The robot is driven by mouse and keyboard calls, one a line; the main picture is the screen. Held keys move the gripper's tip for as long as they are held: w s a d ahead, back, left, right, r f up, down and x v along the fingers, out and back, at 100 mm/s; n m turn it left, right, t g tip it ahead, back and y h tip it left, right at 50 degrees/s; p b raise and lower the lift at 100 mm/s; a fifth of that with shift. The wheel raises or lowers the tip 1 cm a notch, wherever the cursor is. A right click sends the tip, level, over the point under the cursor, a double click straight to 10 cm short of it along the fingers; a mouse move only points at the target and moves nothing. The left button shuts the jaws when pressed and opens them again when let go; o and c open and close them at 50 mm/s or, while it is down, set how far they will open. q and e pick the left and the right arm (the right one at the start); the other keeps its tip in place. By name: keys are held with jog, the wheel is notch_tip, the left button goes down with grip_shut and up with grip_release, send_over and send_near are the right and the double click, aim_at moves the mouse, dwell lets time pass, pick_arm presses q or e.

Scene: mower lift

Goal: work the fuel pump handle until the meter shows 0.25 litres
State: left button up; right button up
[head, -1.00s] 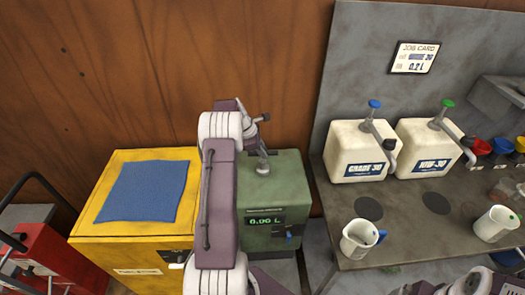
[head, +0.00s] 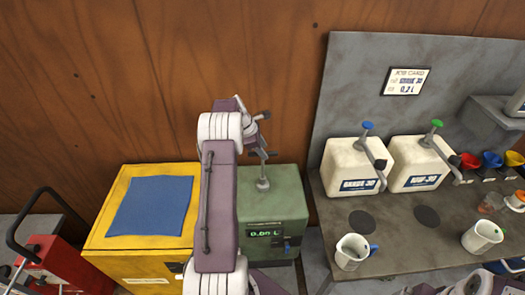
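The green fuel pump box (head: 285,190) stands in the centre, its left part hidden behind my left arm. Its small green meter (head: 264,233) starts with 0.0; the last digit is hard to read. A grey post (head: 263,177) rises from its top, with the pump handle (head: 266,154) as a dark bar at its upper end. My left gripper (head: 258,142) is beside or just above the handle, small and partly hidden by its own wrist. I cannot tell whether it grips or touches the handle. My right gripper is out of view; only part of that arm shows at the bottom right.
A yellow cabinet (head: 103,225) with a blue cloth (head: 153,206) stands left of the pump. A red machine (head: 52,262) is at the far left.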

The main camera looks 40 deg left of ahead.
pick_arm(q)
jog(key=shift+s, duration=0.1)
jog(key=shift+s+r, duration=0.1)
jog(key=shift+r, duration=0.1)
jog(key=b+v, duration=0.2)
jog(key=v, duration=0.6)
jog(key=shift+r, duration=0.25)
jog(key=shift+b, duration=0.3)
